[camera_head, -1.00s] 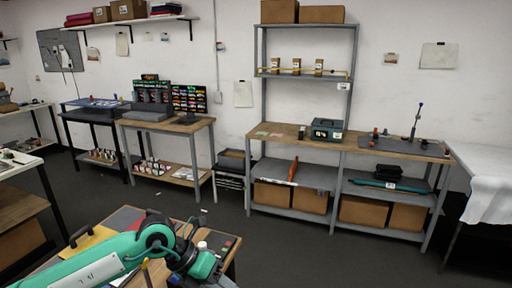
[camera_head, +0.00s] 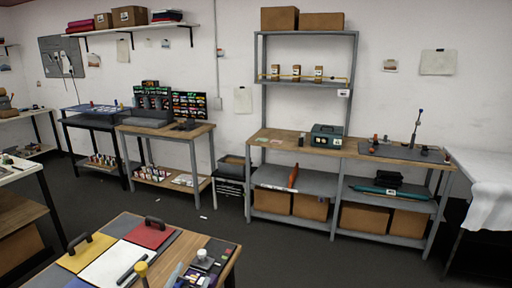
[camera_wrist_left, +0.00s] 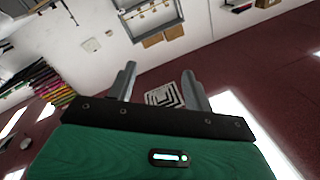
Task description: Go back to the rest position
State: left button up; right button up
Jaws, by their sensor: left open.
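My left gripper (camera_wrist_left: 158,72) shows in the left wrist view, its two grey fingers apart with nothing between them. Its green housing fills the bottom of that view. Neither of my arms shows in the head view. A worktable (camera_head: 226,262) stands at the bottom left of the head view, bearing a white sheet (camera_head: 108,268), a red panel (camera_head: 150,235) with a dark handle, and a yellow panel (camera_head: 86,253) with a dark handle. My right gripper is out of view.
A grey shelf bench (camera_head: 285,149) stands against the wall, with a teal case (camera_head: 326,136) on top. Another wooden bench (camera_head: 190,133) with display racks stands to the left. A white-covered table (camera_head: 485,165) is at the right. Dark floor (camera_head: 300,255) is clear between them.

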pick_arm(q)
jog(key=s+a+f+n+g+y, duration=0.2)
jog(key=a+f, duration=0.1)
jog(key=f, duration=0.2)
jog(key=s+a+f+n+g+y, duration=0.2)
jog(key=s+f+g, duration=0.1)
jog(key=f, duration=0.2)
jog(key=s+a+f+n+g, duration=0.1)
jog(key=s+a+f+g, duration=0.1)
jog(key=s+f+g, duration=0.6)
jog(key=s+a+f+n+g, duration=0.1)
jog(key=s+a+f+g, duration=0.15)
jog(key=s+f, duration=0.7)
jog(key=s+d+f+g+b, duration=0.1)
jog(key=s+f+b, duration=0.15)
jog(key=f, duration=1.45)
jog(key=s+f+b, duration=0.1)
jog(key=f+b, duration=0.2)
jog(key=f, duration=1.5)
jog(key=s+a+f+g+b, duration=0.1)
jog(key=s+a+f+b, duration=0.2)
jog(key=s+f, duration=1.5)
notch_tip(320, 180, down, 4)
jog(key=shift+s+a+b, duration=0.2)
jog(key=shift+s+b, duration=0.2)
jog(key=shift+b, duration=0.35)
jog(key=shift+g, duration=0.25)
